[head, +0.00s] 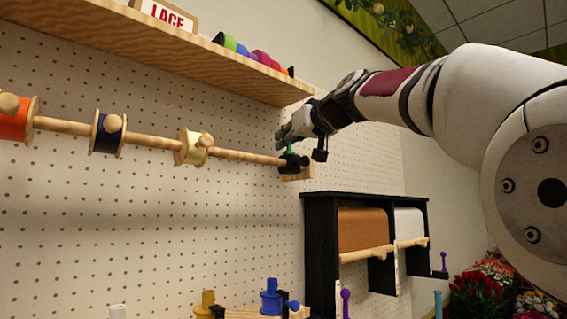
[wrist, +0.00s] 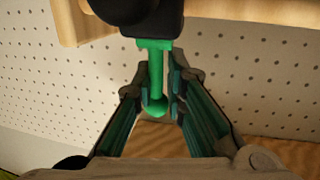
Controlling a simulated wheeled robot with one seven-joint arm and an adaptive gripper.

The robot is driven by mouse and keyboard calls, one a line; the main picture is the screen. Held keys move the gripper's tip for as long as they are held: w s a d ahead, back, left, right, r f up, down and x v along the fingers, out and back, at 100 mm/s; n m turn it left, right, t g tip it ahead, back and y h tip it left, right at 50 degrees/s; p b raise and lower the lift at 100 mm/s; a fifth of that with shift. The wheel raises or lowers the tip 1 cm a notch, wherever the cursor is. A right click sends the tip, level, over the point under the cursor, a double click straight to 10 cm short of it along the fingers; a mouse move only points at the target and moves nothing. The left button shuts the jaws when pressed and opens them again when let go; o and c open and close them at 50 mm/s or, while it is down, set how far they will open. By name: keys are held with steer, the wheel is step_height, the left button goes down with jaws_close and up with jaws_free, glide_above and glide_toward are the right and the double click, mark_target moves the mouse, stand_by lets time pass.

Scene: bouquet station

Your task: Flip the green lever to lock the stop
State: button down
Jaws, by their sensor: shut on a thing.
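The green lever (wrist: 155,85) hangs between my gripper's fingers in the wrist view, with its rounded end near the fingertips. My gripper (wrist: 158,90) is shut on the lever. The lever joins a black stop (wrist: 155,22) at the top of the wrist view. In the head view the black stop (head: 291,162) sits at the right end of the wooden rod (head: 240,155), by its wooden end bracket (head: 304,170). A bit of the green lever (head: 289,148) shows above the stop, and my gripper (head: 287,137) is over it.
Ribbon spools, including a cream one (head: 193,148) and a dark blue one (head: 108,133), hang on the rod to the left. A wooden shelf (head: 200,60) runs above. A black paper-roll rack (head: 320,245) stands below right. Bare pegboard (head: 150,220) lies below the rod.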

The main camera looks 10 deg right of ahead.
steer(key=shift+s+d+f+m+t+y+b, duration=0.15)
steer(key=shift+t+b, duration=0.5)
steer(key=shift+b, duration=1.65)
steer(key=shift+s+d+f+m+t+y+b, duration=0.1)
steer(key=shift+s+d+m+t+b, duration=0.35)
steer(key=shift+b, duration=1.85)
steer(key=shift+w+a+f+t+y+b, duration=0.1)
steer(key=shift+t+b, duration=0.7)
steer(key=shift+b, duration=1.5)
steer(key=t+b, duration=0.1)
steer(key=b, duration=0.2)
steer(key=t+b, duration=0.1)
steer(key=b, duration=0.3)
steer(key=shift+s+d+f+m+t, duration=0.1)
steer(key=shift+s+d+m+t, duration=0.1)
steer(key=shift+s+m+t, duration=0.15)
steer(key=shift+s+m+t+b, duration=0.2)
steer(key=shift+t+b, duration=0.35)
steer(key=shift+b, duration=0.6)
steer(key=shift+d+m+t+b, duration=0.1)
steer(key=shift+m+t+b, duration=0.2)
steer(key=shift+b, duration=0.4)
steer(key=c, duration=1.5)
jaws_free()
steer(key=shift+d, duration=0.1)
steer(key=shift+o, duration=0.2)
steer(key=shift+s, duration=0.1)
steer(key=shift+s, duration=0.1)
